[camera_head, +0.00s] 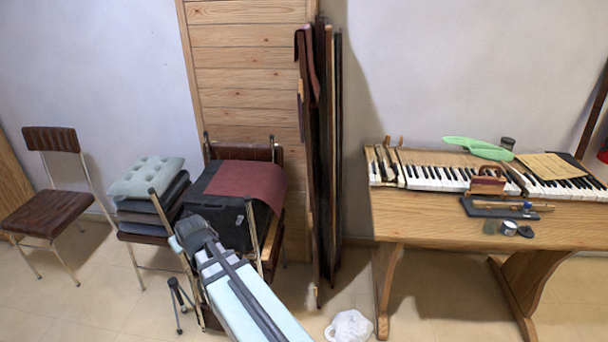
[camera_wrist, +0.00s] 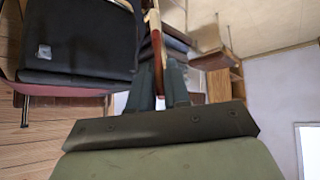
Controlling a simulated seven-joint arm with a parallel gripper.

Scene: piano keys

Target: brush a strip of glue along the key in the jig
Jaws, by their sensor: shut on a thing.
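A flat dark holder (camera_head: 470,208) lies at the table's front edge and looks like the jig. A thin wooden strip (camera_head: 500,206) lies along it, probably the key; it is too small to be sure. A small round pot (camera_head: 509,229) stands just in front, perhaps the glue. My gripper (camera_wrist: 158,80) is far left of the table, by the stacked chairs. In the wrist view its fingers are closed around a thin red-brown and cream stick (camera_wrist: 156,42). Whether this is a brush I cannot tell; its tip is unclear. The head view does not show the fingers clearly.
The table (camera_head: 420,215) carries a keyboard (camera_head: 440,178), a red-brown block (camera_head: 487,182), green cloth-like pieces (camera_head: 478,147) and a paper sheet (camera_head: 548,166). Tall dark panels (camera_head: 325,150) stand between my arm and the table. A black case (camera_head: 215,215) sits on a chair near my gripper.

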